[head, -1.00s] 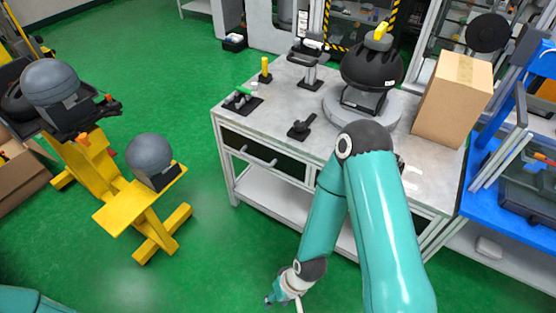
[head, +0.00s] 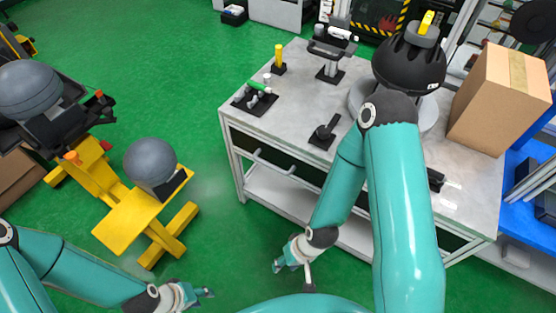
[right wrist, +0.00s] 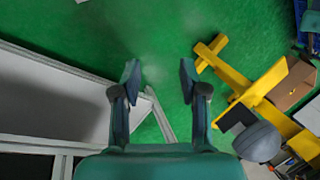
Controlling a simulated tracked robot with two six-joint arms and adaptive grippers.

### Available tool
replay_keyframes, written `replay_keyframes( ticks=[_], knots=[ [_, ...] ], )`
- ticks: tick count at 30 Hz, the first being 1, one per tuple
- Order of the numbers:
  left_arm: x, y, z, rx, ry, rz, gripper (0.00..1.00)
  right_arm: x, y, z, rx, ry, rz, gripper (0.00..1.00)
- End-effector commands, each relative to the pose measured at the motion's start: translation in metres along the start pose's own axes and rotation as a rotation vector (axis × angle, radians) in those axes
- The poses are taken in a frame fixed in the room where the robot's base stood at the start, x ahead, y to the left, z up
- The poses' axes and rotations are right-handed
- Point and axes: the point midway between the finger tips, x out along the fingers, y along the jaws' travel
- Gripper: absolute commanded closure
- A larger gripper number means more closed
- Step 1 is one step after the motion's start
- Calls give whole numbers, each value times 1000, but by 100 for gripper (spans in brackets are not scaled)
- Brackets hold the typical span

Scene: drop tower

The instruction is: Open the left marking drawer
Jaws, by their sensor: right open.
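The left marking drawer (head: 250,145) is a dark front under the grey bench top, with a pale bar handle (head: 272,166). It looks closed; my right arm hides part of the bench front to its right. My right gripper (head: 279,262) is low in front of the bench, below the handle and apart from it. In the right wrist view my right gripper (right wrist: 157,76) is open, with nothing between its fingers. My left gripper (head: 208,293) is at the lower left over the floor, away from the bench; its finger opening is too small to tell.
A yellow stand (head: 128,215) with a grey dome (head: 150,162) stands left of the bench. The bench top (head: 300,100) carries small tools, a black dome-shaped device (head: 410,65) and a cardboard box (head: 495,100). Green floor (head: 215,190) is free between stand and bench.

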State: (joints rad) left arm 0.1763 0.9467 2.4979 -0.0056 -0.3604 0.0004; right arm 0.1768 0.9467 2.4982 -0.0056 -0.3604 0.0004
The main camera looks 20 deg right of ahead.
Motion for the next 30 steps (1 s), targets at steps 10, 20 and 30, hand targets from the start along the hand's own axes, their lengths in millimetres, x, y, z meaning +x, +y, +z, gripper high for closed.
replay_keyframes(
  ticks=[10,20,30],
  knots=[
    [0,0,1,-1,-2,0,60,0,0,1,0,-2,0,57],
    [15,-6,0,0,-1,0,60,13,2,-14,41,50,10,57],
    [124,-45,0,0,-2,0,60,71,10,-136,447,536,-13,57]
  ],
)
